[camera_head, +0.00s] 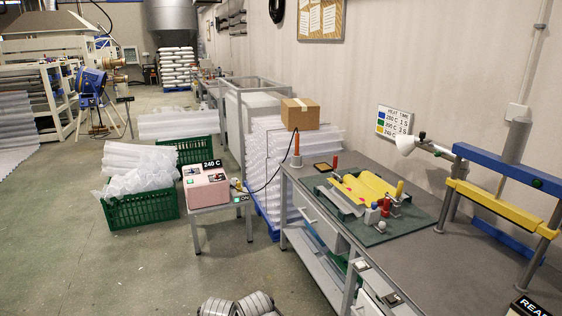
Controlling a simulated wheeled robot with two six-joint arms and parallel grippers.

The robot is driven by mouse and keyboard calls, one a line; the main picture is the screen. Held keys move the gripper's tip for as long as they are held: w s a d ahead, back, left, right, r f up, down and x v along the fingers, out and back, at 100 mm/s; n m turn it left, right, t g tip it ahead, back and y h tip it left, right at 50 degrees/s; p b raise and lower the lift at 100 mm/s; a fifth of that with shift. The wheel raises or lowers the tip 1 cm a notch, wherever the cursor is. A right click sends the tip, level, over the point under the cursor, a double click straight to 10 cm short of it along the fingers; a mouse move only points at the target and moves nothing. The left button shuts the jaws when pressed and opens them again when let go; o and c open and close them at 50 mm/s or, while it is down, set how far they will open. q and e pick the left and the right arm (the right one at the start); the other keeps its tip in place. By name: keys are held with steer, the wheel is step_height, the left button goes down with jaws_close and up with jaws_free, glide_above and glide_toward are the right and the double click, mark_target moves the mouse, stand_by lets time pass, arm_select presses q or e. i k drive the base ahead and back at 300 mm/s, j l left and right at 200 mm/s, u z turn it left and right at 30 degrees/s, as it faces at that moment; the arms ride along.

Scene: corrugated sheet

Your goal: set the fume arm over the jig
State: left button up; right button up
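The fume arm shows as a white flared hood (405,144) on a dark jointed link (435,150), at the back of the grey bench by the wall. The hood appears above and behind the jig's far right side; it does not look centred over it. The jig (352,215) sits on a dark green board with a yellow sheet (368,188), a clear sheet, red-handled clamps and small fittings. Neither of my grippers is clearly in view. A grey rounded part, probably mine, shows at the bottom edge.
A blue and yellow press frame (497,207) stands on the bench (450,262) at right. A soldering-iron-like tool (296,148) stands upright at the bench's left end. A pink heater box (206,190) reading 240 C is on a stand. Open floor lies in front.

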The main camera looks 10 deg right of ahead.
mark_target(406, 144)
steer(key=i+z, duration=0.6)
steer(key=z, duration=0.2)
steer(key=i+j+z, duration=0.15)
steer(key=z, duration=0.3)
steer(key=i+j+z, duration=0.65)
steer(key=j, duration=0.15)
steer(key=i+j+z, duration=0.1)
steer(key=j+z, duration=0.15)
steer(key=j, duration=0.2)
steer(key=i+j+z, duration=0.2)
steer(key=j, duration=0.3)
steer(key=j+z, duration=0.25)
steer(key=j, duration=0.2)
